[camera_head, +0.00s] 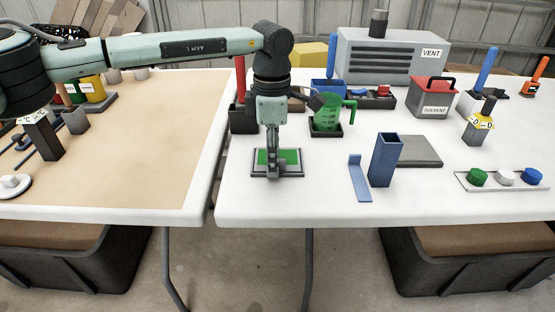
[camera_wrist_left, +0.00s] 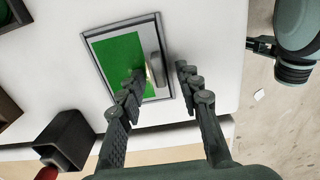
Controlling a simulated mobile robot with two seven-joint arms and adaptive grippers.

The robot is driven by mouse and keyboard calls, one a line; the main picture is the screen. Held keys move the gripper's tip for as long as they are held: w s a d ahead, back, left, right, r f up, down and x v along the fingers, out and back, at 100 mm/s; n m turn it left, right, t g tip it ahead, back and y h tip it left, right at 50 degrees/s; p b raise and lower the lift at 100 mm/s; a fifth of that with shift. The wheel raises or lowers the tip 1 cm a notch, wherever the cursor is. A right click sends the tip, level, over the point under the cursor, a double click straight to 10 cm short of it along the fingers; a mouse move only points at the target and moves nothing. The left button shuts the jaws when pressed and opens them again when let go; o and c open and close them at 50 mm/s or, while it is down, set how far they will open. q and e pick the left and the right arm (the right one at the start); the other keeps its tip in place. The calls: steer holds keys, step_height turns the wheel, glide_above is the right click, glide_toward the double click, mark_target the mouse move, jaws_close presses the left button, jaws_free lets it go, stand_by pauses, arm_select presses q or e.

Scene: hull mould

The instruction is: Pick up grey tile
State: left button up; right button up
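A shallow tray with a dark grey rim and a green floor (camera_head: 262,157) lies flat near the front left corner of the white table. It also shows in the left wrist view (camera_wrist_left: 112,62). A small grey piece (camera_wrist_left: 155,66) stands out from the tray's right part there; I cannot tell if it is the grey tile. My left gripper (camera_head: 272,174) points down over the tray; in the left wrist view its fingers (camera_wrist_left: 160,72) are apart, with the grey piece between or just below the tips. A flat grey square plate (camera_head: 418,151) lies further right.
A blue square tube (camera_head: 385,160) and a blue angled piece (camera_head: 358,178) stand right of the tray. A green beaker (camera_head: 327,113) stands behind it. A dark box (camera_wrist_left: 65,138) is near the tray. White table is clear around the front edge.

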arm_select(q)
jaws_close()
stand_by(0.4)
